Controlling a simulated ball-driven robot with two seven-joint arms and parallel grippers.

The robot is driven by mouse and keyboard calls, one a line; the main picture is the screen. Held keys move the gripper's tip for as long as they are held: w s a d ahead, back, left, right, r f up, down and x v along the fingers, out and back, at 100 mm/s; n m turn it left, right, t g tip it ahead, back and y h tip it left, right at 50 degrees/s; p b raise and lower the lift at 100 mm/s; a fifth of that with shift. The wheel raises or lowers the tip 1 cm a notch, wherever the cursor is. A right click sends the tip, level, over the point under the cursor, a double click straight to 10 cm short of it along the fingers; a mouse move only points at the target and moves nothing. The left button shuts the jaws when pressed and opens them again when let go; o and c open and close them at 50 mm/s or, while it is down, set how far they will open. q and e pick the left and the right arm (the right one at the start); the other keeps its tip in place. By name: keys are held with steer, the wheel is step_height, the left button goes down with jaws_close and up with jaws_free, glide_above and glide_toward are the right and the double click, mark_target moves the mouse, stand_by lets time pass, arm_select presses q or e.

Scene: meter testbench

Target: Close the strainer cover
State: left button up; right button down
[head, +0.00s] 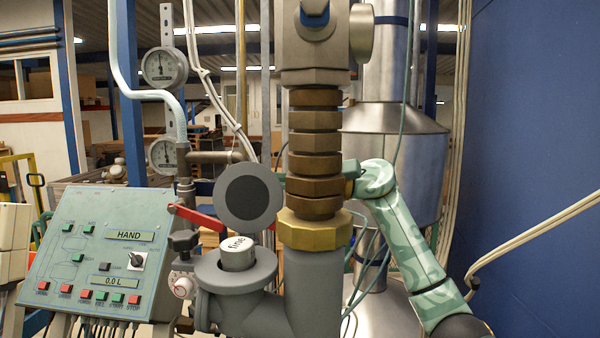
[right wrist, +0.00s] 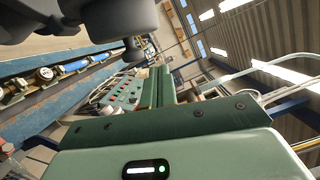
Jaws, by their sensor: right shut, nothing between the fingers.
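The strainer cover (head: 248,198) is a round grey disc with a darker centre. It stands open, roughly upright, above the strainer body (head: 235,276). A pale cylinder marked "fine" (head: 238,254) sits in the body's mouth. My right arm comes from the right behind the brass fittings, which hide most of its gripper. A small green part of my right gripper (head: 280,184) shows beside the cover's right edge; contact cannot be told. In the right wrist view the right gripper's fingers (right wrist: 158,76) are together and empty. My left gripper is out of view.
A brass and bronze pipe stack (head: 315,160) rises right of the strainer. A red lever (head: 198,218) lies close left of the cover. The control panel (head: 98,255) stands at left, and a steel vessel (head: 395,155) behind. A blue wall (head: 535,130) bounds the right.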

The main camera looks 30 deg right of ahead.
mark_target(271, 179)
steer(key=s, duration=0.1)
steer(key=s+a, duration=0.1)
steer(key=shift+s+a+r+p, duration=0.3)
steer(key=shift+s+r+p, duration=0.05)
steer(key=shift+r, duration=0.05)
steer(key=shift+s+r+b, duration=0.1)
steer(key=shift+s+b, duration=0.05)
steer(key=shift+b, duration=0.2)
steer(key=shift+a+r+n, duration=0.1)
steer(key=shift+n, duration=0.3)
